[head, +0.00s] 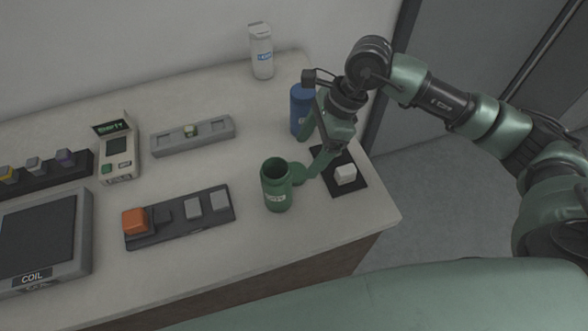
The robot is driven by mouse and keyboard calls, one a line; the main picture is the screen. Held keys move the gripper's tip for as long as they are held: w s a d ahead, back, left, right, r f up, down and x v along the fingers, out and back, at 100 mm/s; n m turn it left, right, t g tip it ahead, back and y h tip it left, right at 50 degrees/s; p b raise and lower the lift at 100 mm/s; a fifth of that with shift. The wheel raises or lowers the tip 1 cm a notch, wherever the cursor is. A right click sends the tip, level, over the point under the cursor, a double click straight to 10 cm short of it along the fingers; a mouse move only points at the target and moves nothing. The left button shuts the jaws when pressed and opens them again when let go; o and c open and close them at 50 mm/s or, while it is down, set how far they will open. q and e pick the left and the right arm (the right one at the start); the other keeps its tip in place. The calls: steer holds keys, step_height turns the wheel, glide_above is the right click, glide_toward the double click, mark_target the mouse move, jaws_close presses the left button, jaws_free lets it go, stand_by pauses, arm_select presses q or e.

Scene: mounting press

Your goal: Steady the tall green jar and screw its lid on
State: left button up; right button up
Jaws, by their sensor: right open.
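The tall green jar (277,191) stands upright on the worktop, right of centre. Its mouth is uncovered and its inside is dark; a pale label shows on its front. My right gripper (308,167) is open and low, just right of the jar's upper part. A rounded green shape (297,173) shows between the gripper and the jar. I cannot tell whether it is the lid or a fingertip, or whether it touches the jar. No lid can be clearly made out elsewhere. My left gripper is not in view.
A blue bottle (299,106) stands close behind my right gripper. A white block (345,174) sits on a black mat (352,189) to the right. Left of the jar is a dark tray (171,233) with orange and grey blocks. The worktop's front edge is near.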

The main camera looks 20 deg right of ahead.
mark_target(295, 171)
steer(key=shift+a+f, duration=0.15)
steer(key=shift+f, duration=0.25)
steer(key=shift+a+f, duration=0.15)
steer(key=shift+f, duration=0.05)
steer(key=p+x, duration=0.2)
steer(key=x, duration=0.1)
steer(key=shift+s+a+f, duration=0.2)
steer(key=shift+f, duration=0.05)
steer(key=shift+w+a+f, duration=0.1)
steer(key=shift+a+f, duration=0.05)
steer(key=shift+f, duration=0.4)
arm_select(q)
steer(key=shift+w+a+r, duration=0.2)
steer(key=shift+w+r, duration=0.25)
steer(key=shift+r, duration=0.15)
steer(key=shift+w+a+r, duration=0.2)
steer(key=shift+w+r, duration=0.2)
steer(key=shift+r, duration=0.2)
arm_select(e)
steer(key=c, duration=1.4)
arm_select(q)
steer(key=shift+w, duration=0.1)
arm_select(e)
steer(key=shift+r, duration=0.15)
